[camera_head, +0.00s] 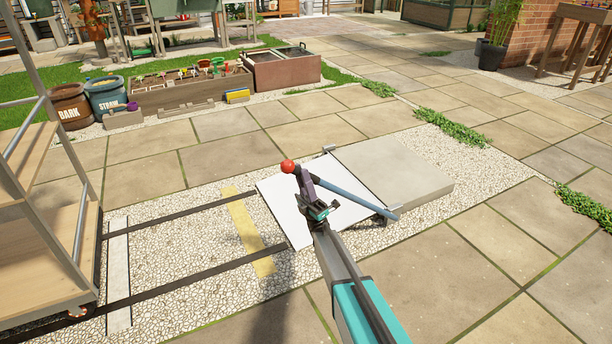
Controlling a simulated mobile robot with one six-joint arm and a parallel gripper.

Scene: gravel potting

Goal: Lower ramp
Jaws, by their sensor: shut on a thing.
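The ramp (285,205) is a pale, flat plate joined to the left edge of a grey concrete slab (395,165). It extends left over the gravel. I cannot tell whether its free left edge touches the gravel. A blue lever (350,195) with a red ball knob (288,166) crosses above the ramp, its lower right end at the slab's near corner. My gripper (304,182) is shut on the lever just below the knob. My gripper and arm hide part of the ramp's near side.
A wooden shelf cart (30,190) stands at the left. Two dark tracks (190,215) run over the gravel from it toward the ramp, crossed by a white strip (118,275) and a yellow strip (247,230). Planters (190,95) stand behind. Paving at the right is clear.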

